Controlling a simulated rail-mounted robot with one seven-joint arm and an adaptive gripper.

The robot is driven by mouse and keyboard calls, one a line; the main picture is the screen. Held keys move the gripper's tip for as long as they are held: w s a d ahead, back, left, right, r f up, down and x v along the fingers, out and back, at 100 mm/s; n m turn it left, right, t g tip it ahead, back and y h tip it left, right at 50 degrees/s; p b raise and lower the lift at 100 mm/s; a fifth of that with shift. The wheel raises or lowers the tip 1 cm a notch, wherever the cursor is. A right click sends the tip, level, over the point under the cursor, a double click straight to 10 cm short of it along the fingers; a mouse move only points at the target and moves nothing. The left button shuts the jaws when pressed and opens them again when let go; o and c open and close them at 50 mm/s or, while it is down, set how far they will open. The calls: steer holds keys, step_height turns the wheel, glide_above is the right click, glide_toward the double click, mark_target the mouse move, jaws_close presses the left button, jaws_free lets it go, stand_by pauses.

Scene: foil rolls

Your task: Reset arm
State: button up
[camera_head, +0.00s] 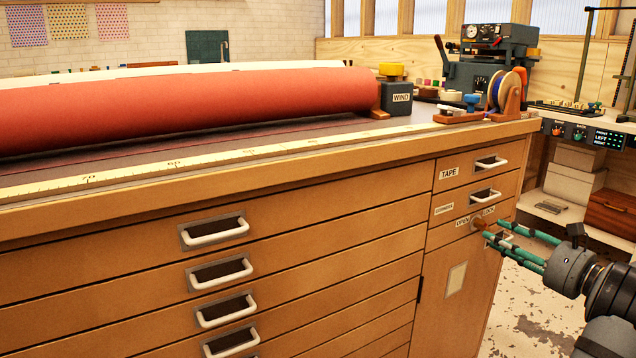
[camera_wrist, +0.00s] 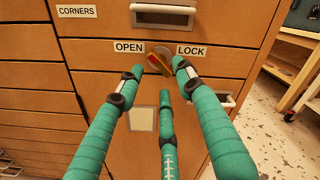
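My gripper (camera_wrist: 162,78) has three green segmented fingers, spread open, in front of the cabinet's lock knob. The red and yellow knob (camera_wrist: 157,63) is mounted on a round plate between the OPEN label (camera_wrist: 129,47) and the LOCK label (camera_wrist: 191,50). It sits tilted between the fingertips, with gaps visible around it; whether any finger touches it I cannot tell. In the head view my gripper (camera_head: 493,237) is at the right, close to the knob (camera_head: 478,225) on the cabinet front (camera_head: 400,215). My fingers hold nothing that I can see.
Drawer handles stick out near my gripper, one above (camera_wrist: 163,15) and one to the right (camera_wrist: 226,98) in the wrist view. A red roll (camera_head: 190,105) and a WIND box (camera_head: 398,96) are on the cabinet top. Open floor (camera_head: 535,310) is at the right.

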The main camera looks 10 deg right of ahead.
mark_target(482, 225)
steer(key=x, duration=0.3)
steer(key=shift+w+a, duration=0.1)
steer(key=shift+w, duration=0.3)
